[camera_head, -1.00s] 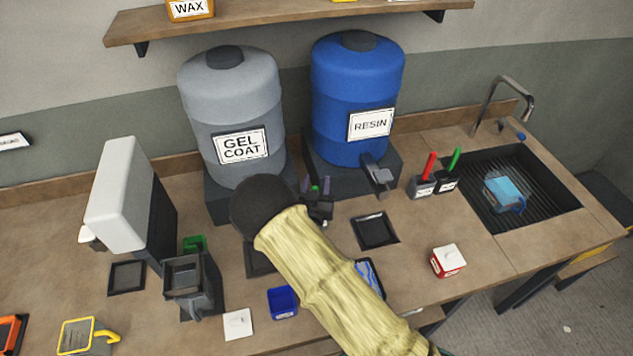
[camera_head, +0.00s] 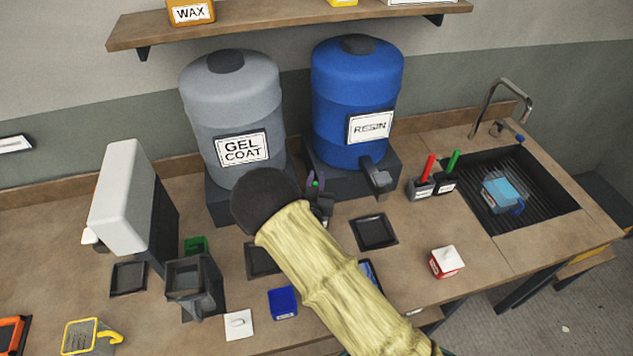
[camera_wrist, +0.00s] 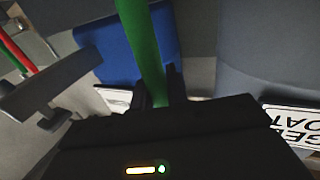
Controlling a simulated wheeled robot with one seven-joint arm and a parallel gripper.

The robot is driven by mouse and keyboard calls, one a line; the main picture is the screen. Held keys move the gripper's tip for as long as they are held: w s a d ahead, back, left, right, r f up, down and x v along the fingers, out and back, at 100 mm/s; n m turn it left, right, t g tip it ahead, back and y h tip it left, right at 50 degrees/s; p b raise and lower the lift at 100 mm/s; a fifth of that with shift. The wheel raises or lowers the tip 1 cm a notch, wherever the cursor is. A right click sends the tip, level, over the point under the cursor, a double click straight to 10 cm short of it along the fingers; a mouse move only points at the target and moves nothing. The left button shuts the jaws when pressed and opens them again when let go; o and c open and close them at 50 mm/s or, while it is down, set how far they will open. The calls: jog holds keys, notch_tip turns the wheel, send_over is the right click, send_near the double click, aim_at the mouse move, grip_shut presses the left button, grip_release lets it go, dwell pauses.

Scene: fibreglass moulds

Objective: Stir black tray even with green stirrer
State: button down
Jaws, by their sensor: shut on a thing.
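My gripper (camera_head: 317,184) is shut on a green stirrer (camera_wrist: 140,40) and holds it in front of the gap between the two drums. Only a small green spot of the stirrer shows in the head view (camera_head: 316,183); its far end runs out of the wrist view. One black tray (camera_head: 374,231) lies flat on the bench to the right of my gripper. Another black tray (camera_head: 258,262) is partly hidden by my arm, and a third (camera_head: 128,278) lies at left. I cannot tell what is in them.
The grey gel coat drum (camera_head: 235,105) and blue resin drum (camera_head: 357,95) stand behind, the resin tap (camera_head: 377,178) jutting forward. A holder (camera_head: 432,188) with red and green sticks stands right, near the sink (camera_head: 545,200).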

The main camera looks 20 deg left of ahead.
notch_tip(320, 180, up, 8)
jog(key=p, duration=0.3)
jog(key=shift+r+p, duration=0.25)
jog(key=shift+p, duration=0.15)
dwell(0.3)
dwell(1.2)
